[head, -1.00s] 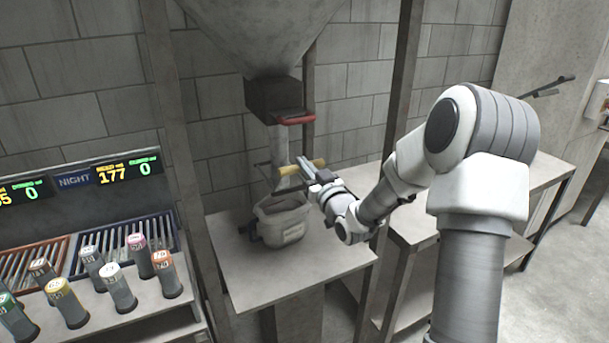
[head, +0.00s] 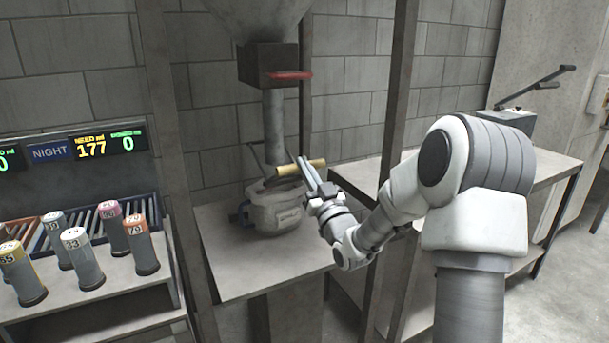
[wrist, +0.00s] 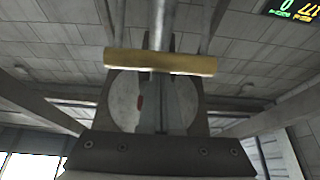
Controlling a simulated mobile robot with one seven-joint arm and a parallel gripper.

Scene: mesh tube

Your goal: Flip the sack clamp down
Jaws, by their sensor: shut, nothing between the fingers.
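The clamp's yellow handle bar (head: 302,167) lies crosswise in front of the tube (head: 273,120), with dark clamp arms (head: 257,160) behind it. It sits just above the pale sack (head: 275,208), which stands under the tube on the table. My gripper (head: 308,170) is shut and empty, its fingers crossing the bar near the bar's right part. In the wrist view the yellow bar (wrist: 160,63) runs across in front of my upright fingers (wrist: 160,95), covering part of them. I cannot tell whether they touch.
A hopper outlet with a red handle (head: 290,75) is above. Metal posts (head: 400,90) stand on both sides. Several labelled canisters (head: 85,262) stand at the left below a display (head: 90,147). A side table (head: 545,170) with a lever device (head: 520,115) is at the right.

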